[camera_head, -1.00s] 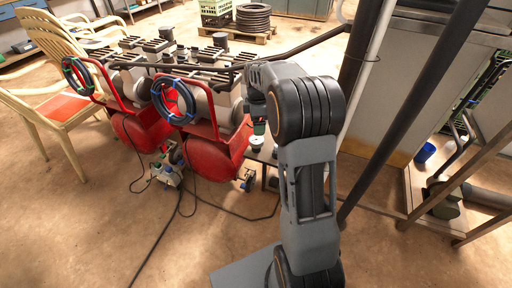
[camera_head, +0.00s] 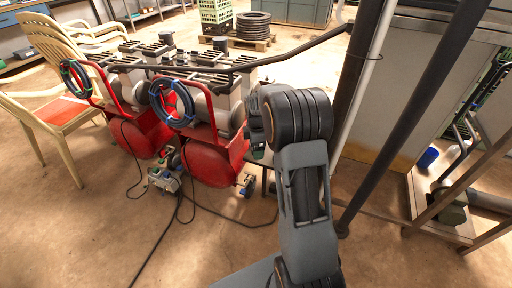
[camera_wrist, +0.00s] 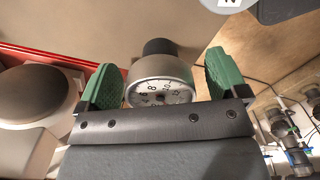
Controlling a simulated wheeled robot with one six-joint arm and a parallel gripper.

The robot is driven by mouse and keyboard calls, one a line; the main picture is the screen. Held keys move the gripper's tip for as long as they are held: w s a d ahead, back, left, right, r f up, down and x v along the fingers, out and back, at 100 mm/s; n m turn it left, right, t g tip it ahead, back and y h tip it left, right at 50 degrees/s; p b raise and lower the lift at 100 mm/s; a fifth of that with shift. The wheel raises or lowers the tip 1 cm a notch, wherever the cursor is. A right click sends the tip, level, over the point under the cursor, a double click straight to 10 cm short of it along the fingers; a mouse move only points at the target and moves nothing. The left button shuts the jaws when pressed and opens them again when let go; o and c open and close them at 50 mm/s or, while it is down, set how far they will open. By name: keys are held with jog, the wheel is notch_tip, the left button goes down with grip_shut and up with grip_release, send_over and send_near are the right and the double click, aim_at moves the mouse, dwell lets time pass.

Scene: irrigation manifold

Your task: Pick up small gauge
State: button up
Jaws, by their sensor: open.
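The small gauge (camera_wrist: 160,80) shows in the wrist view, a round metal body with a white numbered dial and a dark knob or stem on its far side. My gripper (camera_wrist: 160,86) is open, with one green fingertip to the left of the gauge and one to the right. The gauge sits between the fingers, with a visible gap at the right finger and a narrower one at the left. The lower part of the dial is hidden behind my gripper's dark crossbar. In the head view my arm hides the gauge, and my gripper (camera_head: 257,148) is mostly hidden too.
A dark slanted pole (camera_head: 405,120) and a metal cabinet (camera_head: 400,85) are at the right. Part of another white dial (camera_wrist: 228,3) shows at the wrist view's top. Cables lie on the open floor.

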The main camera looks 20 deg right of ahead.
jog(key=shift+f, duration=0.3)
jog(key=c, duration=1)
jog(key=shift+r, duration=0.15)
